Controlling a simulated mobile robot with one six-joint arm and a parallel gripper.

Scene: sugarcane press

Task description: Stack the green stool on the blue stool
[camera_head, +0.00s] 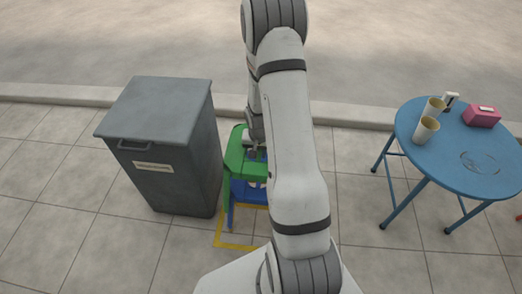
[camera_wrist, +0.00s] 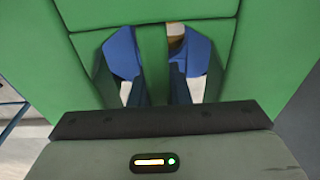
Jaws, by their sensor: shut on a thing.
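The green stool (camera_head: 234,154) is in the middle of the head view, partly hidden behind my arm. Its top fills much of the wrist view (camera_wrist: 150,12), with openings on both sides of a narrow green bar. My gripper (camera_wrist: 158,88) is shut on that bar, one finger in each opening. In the head view my gripper (camera_head: 252,150) is at the stool's top. The blue stool (camera_head: 246,190) is directly below the green one. Blue also shows through the openings in the wrist view (camera_wrist: 122,52). I cannot tell whether the two stools touch.
A grey bin (camera_head: 165,150) stands close to the left of the stools. A round blue table (camera_head: 450,165) with two cups and a pink box stands to the right. Yellow tape (camera_head: 232,246) marks the paving around the stools. A kerb (camera_head: 60,92) runs behind.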

